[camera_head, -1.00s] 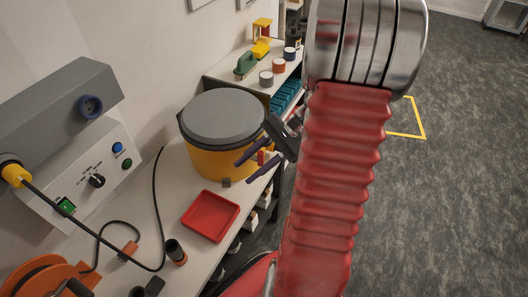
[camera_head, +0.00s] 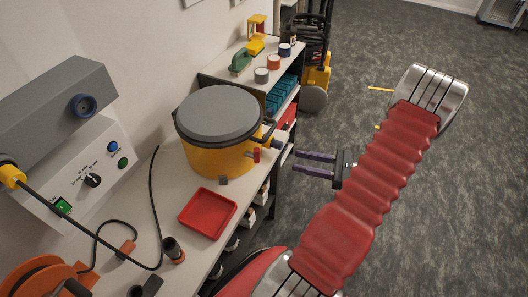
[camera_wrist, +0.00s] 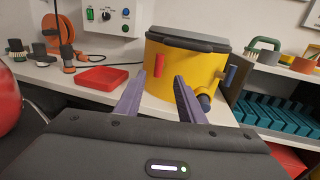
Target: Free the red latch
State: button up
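The red latch (camera_head: 257,155) is a small upright red bar on the side of a yellow drum (camera_head: 205,162) with a grey lid (camera_head: 218,114). In the wrist view the red latch (camera_wrist: 159,65) stands upright against the drum's wall, just below the lid. My gripper (camera_head: 296,161) is open and empty, to the right of the drum and apart from it. In the wrist view my gripper (camera_wrist: 159,76) has its two purple fingers spread, with the latch beyond them in the gap between the tips.
A blue-grey handle (camera_wrist: 230,76) and a dark-ended outlet (camera_wrist: 204,102) stick out from the drum right of the latch. A red tray (camera_head: 207,213) lies on the bench. A shelf with teal bins (camera_head: 279,92) stands behind.

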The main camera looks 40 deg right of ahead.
aim_at(253, 154)
jog(key=shift+w, duration=0.1)
dwell(0.3)
jog(key=x, duration=1.3)
jog(key=shift+w+a, duration=0.15)
jog(key=shift+w, duration=0.1)
jog(key=shift+c, duration=0.5)
grip_shut()
jog(key=shift+r, duration=0.1)
